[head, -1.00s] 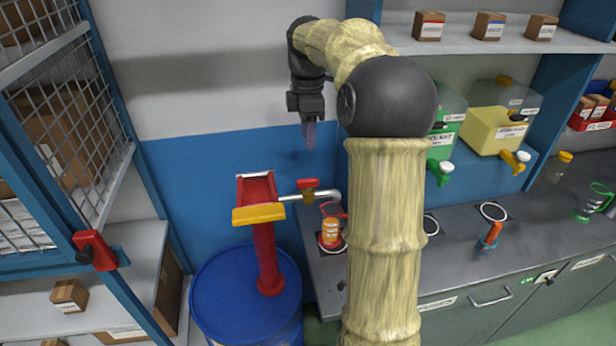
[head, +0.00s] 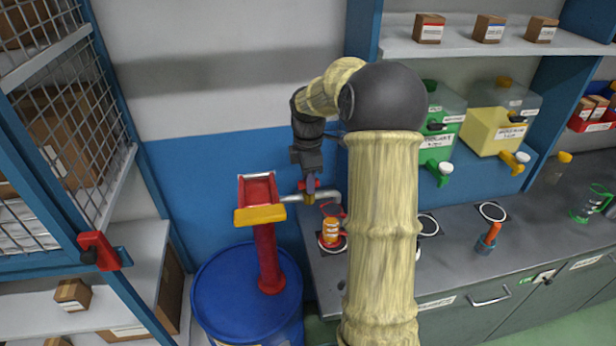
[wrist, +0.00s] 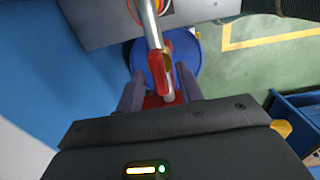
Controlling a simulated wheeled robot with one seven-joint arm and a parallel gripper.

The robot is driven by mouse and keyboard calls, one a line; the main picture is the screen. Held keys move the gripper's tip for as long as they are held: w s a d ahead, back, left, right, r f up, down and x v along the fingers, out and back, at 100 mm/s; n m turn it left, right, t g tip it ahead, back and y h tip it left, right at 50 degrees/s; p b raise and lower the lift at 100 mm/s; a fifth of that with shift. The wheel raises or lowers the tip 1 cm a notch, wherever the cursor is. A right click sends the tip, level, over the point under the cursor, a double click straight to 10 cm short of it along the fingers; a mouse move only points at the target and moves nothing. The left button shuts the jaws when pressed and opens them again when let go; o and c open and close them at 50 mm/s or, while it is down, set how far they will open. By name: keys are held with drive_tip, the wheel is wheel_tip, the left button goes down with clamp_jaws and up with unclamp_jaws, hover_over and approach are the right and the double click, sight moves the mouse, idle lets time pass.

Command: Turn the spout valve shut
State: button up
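The spout valve is a red lever (head: 317,184) on a grey metal spout pipe (head: 332,195), which runs right from the red pump (head: 265,250) with its yellow front. My gripper (head: 312,187) is at the valve from above and hides part of it in the head view. In the wrist view my gripper (wrist: 159,88) is open, with one finger on each side of the red lever (wrist: 157,72). The lever looks lined up with the pipe (wrist: 150,25). I cannot tell whether either finger touches it.
The pump stands on a blue drum (head: 235,290). An orange-and-red jug (head: 331,232) stands on the grey counter (head: 455,265) below the spout's end. A mesh cage (head: 75,120) with a red handle (head: 98,250) is at left. Dispensers (head: 497,128) stand at right.

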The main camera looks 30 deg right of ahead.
clamp_jaws()
drive_tip(key=shift+m, duration=0.5)
drive_tip(key=m+p, duration=0.1)
drive_tip(key=m, duration=0.2)
drive_tip(key=shift+w+r, duration=0.1)
drive_tip(key=m+p, duration=0.1)
drive_tip(key=m, duration=0.3)
drive_tip(key=shift+m, duration=0.4)
drive_tip(key=m, duration=0.5)
drive_tip(key=shift+m+p, duration=0.3)
drive_tip(key=shift+m, duration=1.8)
